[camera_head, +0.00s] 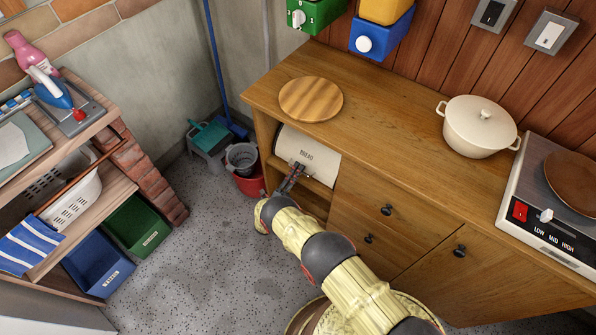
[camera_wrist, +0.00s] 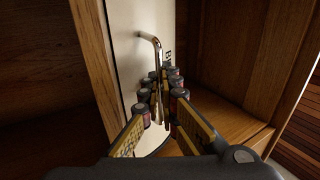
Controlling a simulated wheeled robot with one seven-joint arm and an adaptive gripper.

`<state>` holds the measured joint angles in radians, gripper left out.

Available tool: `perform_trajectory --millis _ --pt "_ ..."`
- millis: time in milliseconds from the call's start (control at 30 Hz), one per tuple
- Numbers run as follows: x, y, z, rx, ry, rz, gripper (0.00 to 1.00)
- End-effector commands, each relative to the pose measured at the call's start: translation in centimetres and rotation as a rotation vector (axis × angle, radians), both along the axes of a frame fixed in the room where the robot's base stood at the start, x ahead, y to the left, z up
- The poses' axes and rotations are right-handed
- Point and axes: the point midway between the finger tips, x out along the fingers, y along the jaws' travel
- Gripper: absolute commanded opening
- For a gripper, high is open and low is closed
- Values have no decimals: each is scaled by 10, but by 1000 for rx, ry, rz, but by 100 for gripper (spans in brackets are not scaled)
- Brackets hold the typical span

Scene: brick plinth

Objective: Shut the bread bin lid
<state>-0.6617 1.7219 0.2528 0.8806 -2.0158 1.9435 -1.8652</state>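The bread bin lid (camera_head: 308,157) is a cream panel marked BREAD in the cabinet's upper left opening. It also shows as a pale panel (camera_wrist: 126,50) in the wrist view, with a chrome bar handle (camera_wrist: 156,46) standing out from it. My gripper (camera_head: 296,168) is at the front of the lid. In the wrist view, my gripper's fingers (camera_wrist: 161,88) come close together on both sides of the handle and appear shut on it. They hide part of the handle. How far the lid stands open is hard to tell.
The wooden cabinet (camera_head: 400,146) carries a round board (camera_head: 311,98), a cream pot (camera_head: 478,127) and a hob (camera_head: 540,215). A red bucket (camera_head: 250,184) stands left of the cabinet. A shelf unit (camera_head: 100,195) is at the left, with bare floor between.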

Motion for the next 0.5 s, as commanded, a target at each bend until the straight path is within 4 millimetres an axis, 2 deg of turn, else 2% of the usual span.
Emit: perform_trajectory --millis 500 --pt "4 1 -7 -17 -22 2 0"
